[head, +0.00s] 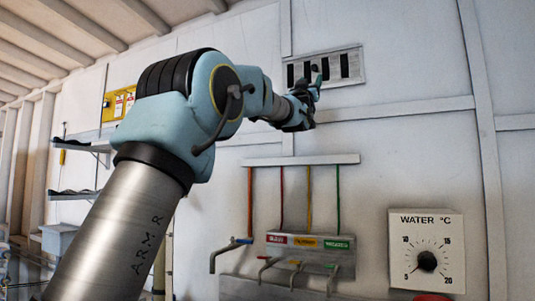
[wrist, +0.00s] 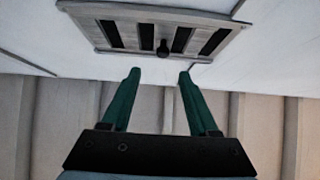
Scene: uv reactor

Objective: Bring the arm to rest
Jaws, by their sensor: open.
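My arm rises from the lower left in the head view and reaches right, towards the white wall. My gripper (head: 318,84) is at its far end, in front of a slotted vent (head: 357,66) high on the wall. In the wrist view my gripper (wrist: 157,78) shows two green fingers set apart with nothing between them. The vent (wrist: 205,17) lies just beyond the fingertips, with a dark knob (wrist: 162,48) at its middle. I cannot tell whether the fingers touch the vent.
Below are a wall shelf (head: 300,160) with coloured pipes, a labelled tap panel (head: 310,248) and a water temperature dial (head: 427,252). Shelves (head: 85,147) and a yellow board (head: 119,103) are at left. The wall right of the vent looks clear.

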